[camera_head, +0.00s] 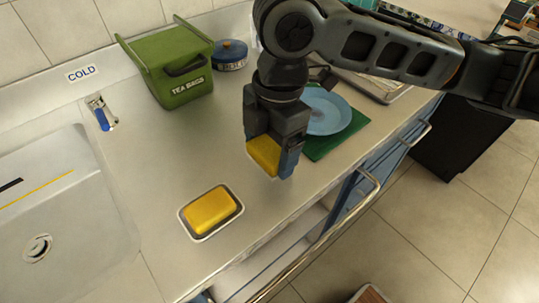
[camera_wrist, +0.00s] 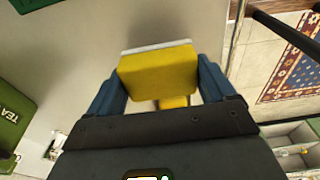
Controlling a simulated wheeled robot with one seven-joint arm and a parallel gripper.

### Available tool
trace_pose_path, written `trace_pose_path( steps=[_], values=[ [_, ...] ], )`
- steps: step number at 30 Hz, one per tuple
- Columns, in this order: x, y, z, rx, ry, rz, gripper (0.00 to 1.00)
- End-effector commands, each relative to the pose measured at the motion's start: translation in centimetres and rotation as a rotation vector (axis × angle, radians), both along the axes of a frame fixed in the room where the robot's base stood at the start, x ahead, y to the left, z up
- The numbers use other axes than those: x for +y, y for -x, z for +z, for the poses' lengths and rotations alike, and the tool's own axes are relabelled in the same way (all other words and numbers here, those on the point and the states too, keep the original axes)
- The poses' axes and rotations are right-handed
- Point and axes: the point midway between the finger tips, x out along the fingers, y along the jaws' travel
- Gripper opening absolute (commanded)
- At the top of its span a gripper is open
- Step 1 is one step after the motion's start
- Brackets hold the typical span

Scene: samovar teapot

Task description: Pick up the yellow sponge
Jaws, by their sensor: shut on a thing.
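My gripper (camera_head: 275,168) is shut on a yellow sponge (camera_head: 263,155) and holds it above the steel counter. In the wrist view the sponge (camera_wrist: 160,72) sits between my two blue fingers, with a pale layer along its far edge. A smaller yellow patch shows below it between the fingers; I cannot tell what it belongs to. A second yellow block (camera_head: 210,211) lies in a pale-rimmed dish (camera_head: 184,222) on the counter, left of and nearer than my gripper.
A blue plate (camera_head: 328,110) rests on a green board (camera_head: 318,149) behind my gripper. A green tea-bag box (camera_head: 175,75) and a blue tin (camera_head: 230,54) stand at the back. The sink (camera_head: 75,220) is at left. An open drawer (camera_head: 275,262) is below the counter's front edge.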

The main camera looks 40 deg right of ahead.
Motion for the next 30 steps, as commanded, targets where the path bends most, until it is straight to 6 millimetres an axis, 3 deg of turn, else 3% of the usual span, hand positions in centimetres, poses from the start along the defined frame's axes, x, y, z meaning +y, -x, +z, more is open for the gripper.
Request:
trace_pose_path(
  steps=[15, 22, 30],
  values=[
    [-6.8, 6.4, 5.9, -0.003, 0.002, -0.002, 0.5],
    [-8.3, 7.8, 7.2, -0.002, 0.0, -0.001, 0.5],
    [-8.5, 8.1, 7.4, 0.0, 0.0, 0.001, 0.5]
  ],
)
